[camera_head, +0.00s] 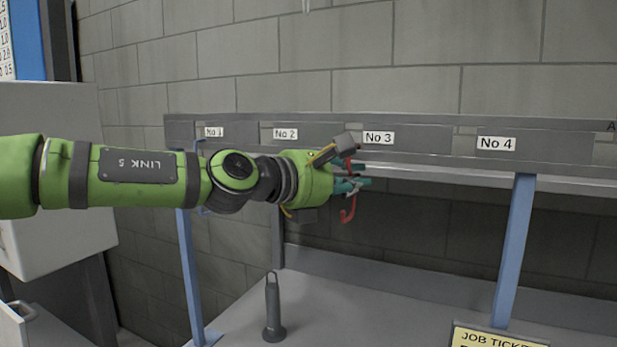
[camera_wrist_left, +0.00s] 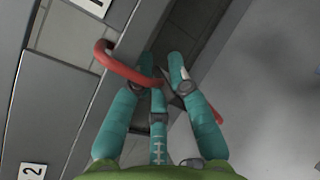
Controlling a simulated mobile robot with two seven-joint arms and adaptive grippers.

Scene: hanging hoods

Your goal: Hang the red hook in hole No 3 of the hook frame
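The holes are not clearly visible. My right gripper is out of view.
Blue posts (camera_head: 513,250) support the frame above a grey table (camera_head: 340,315). A dark grey post with a loop top (camera_head: 272,312) stands on the table. A yellow job ticket sign (camera_head: 495,338) is at the front right. A block wall stands behind.

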